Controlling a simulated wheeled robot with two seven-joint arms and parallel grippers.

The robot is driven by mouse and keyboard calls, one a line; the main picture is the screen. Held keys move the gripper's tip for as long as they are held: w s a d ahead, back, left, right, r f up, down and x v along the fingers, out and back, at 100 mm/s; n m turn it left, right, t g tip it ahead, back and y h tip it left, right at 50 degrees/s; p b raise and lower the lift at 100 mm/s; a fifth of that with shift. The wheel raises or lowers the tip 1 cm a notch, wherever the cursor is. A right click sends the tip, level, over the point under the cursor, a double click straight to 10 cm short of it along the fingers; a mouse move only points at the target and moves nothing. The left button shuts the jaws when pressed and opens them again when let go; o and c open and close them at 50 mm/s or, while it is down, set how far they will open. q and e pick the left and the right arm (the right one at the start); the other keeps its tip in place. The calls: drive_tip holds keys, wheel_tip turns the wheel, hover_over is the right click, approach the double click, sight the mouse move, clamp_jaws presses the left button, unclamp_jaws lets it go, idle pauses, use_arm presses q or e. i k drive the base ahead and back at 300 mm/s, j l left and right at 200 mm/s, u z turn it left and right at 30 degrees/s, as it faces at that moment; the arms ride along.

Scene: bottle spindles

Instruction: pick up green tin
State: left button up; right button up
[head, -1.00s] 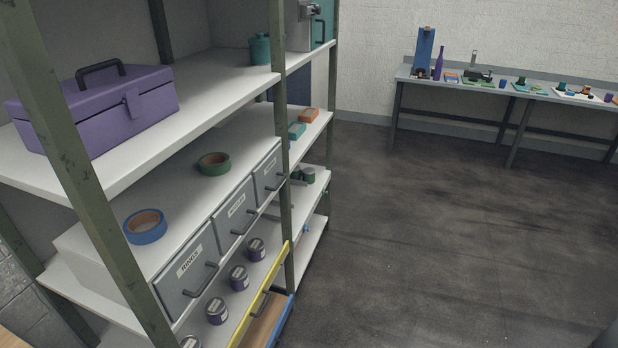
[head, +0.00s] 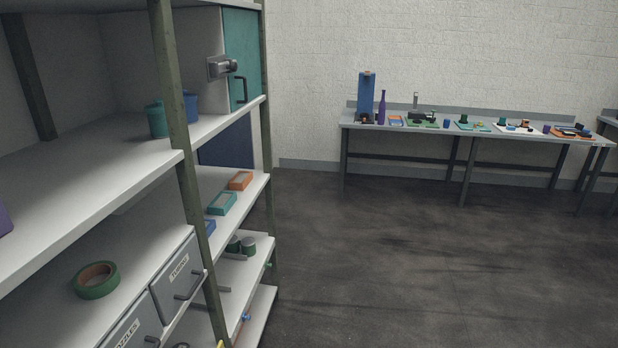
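Two small dark green cylinders, which look like green tins (head: 248,246), stand on a lower shelf of the rack; one is partly behind the other. A larger teal canister (head: 156,121) stands on the upper shelf, partly covered by the rack's green post. Neither of my grippers is in view.
The shelf rack (head: 172,75) fills the left side, with a green tape roll (head: 97,280), drawers, and teal (head: 222,203) and orange boxes (head: 240,180). A long workbench (head: 469,132) with several items stands at the back wall. The floor (head: 400,260) between is clear.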

sight(248, 246)
drive_tip(key=i+l, duration=0.1)
drive_tip(key=i, duration=0.4)
drive_tip(key=i+u, duration=0.1)
drive_tip(key=i, duration=0.4)
drive_tip(key=i+l, duration=0.2)
drive_tip(key=i, duration=0.3)
drive_tip(key=i+l, duration=0.15)
drive_tip(key=i, duration=0.35)
drive_tip(key=j+u, duration=0.05)
